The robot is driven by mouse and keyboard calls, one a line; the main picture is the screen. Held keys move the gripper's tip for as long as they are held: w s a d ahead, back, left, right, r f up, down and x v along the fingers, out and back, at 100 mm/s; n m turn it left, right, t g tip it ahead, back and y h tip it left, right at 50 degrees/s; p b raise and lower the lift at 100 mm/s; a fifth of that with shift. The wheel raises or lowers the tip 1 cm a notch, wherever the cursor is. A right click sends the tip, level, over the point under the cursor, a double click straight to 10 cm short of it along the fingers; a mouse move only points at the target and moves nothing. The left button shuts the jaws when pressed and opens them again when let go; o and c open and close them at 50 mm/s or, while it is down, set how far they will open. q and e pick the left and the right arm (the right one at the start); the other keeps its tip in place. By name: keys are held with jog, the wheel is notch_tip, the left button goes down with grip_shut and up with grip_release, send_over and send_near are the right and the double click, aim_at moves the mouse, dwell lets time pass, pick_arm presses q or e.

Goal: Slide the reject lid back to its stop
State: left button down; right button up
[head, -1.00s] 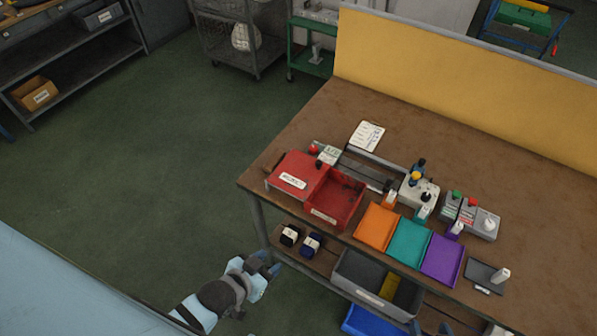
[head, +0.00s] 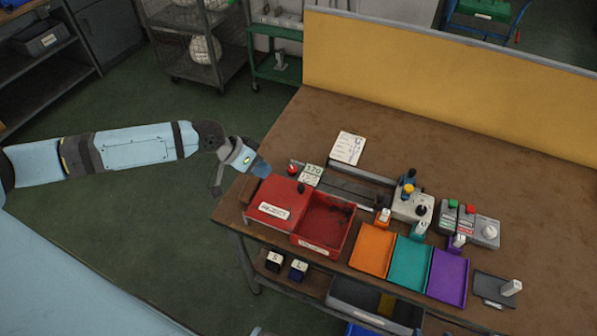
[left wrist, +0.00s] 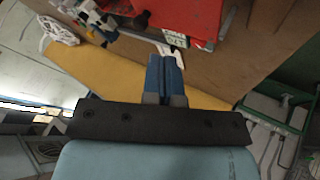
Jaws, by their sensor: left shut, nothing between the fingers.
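The red reject lid (head: 273,203), with a white REJECT label, covers the left part of the red reject bin (head: 325,220). The bin's right part is open and looks empty inside. A small dark knob (head: 301,188) stands at the lid's back right. My left gripper (head: 264,170) is shut and empty, just beyond the lid's back left corner, apparently apart from it. In the left wrist view its blue fingers (left wrist: 165,75) are together, with the red of the bin or lid (left wrist: 185,15) ahead of them. My right gripper is not in view.
A red button (head: 293,169) and a counter reading 170 (head: 312,174) stand close behind the lid. Orange (head: 372,248), teal (head: 411,262) and purple (head: 450,277) trays lie right of the bin.

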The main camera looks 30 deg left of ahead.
pick_arm(q)
jog(key=w+a+r, duration=0.2)
jog(key=a, duration=0.1)
jog(key=p, duration=0.1)
send_near(290, 188)
jog(key=shift+n+g, duration=0.3)
jog(key=w+f, duration=0.1)
jog(key=w, duration=0.1)
jog(key=w+d+f, duration=0.1)
jog(key=f, duration=0.1)
jog(key=shift+w+d+f, duration=0.15)
jog(key=shift+w, duration=0.25)
jog(key=d, duration=0.2)
jog(key=d+p, duration=0.1)
jog(key=shift+s+d+f, duration=0.15)
jog(key=shift+f, duration=0.15)
jog(key=shift+s+d+f, duration=0.1)
jog(key=shift+d, duration=0.35)
